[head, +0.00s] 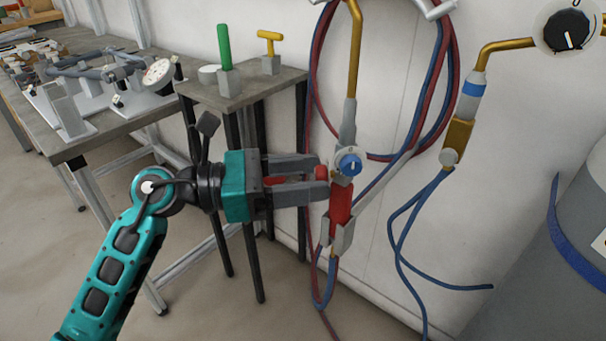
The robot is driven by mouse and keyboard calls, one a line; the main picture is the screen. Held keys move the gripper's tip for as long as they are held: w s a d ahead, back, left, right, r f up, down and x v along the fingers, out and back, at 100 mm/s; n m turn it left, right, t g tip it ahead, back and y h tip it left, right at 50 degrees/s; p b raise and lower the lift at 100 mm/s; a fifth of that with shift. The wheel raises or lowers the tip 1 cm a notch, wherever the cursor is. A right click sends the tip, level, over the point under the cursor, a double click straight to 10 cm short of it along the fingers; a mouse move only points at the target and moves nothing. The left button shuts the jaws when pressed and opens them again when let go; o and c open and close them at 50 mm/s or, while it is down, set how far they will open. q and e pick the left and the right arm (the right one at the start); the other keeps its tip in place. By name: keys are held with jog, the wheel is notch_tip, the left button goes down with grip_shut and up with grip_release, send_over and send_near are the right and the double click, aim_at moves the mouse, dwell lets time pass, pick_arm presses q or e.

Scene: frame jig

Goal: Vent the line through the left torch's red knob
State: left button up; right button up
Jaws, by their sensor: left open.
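The left torch (341,205) hangs upright on the wall, with a brass neck on top, a grey body and a red handle section. Its red knob (321,172) sticks out on the left side of the body. A blue knob (349,164) sits just right of it. My left gripper (318,179) is open and level with the red knob, its fingertips reaching to it from the left. One finger is above and one below the knob; I cannot tell if they touch it. My right gripper is not in view.
Red and blue hoses (322,80) loop behind the torch. A second torch (460,130) with a blue band hangs to the right. A small table (283,85) holds a green rod and a yellow T-handle. A grey cylinder (545,270) stands at the lower right.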

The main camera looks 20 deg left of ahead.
pick_arm(q)
jog(key=shift+c, duration=0.3)
grip_shut()
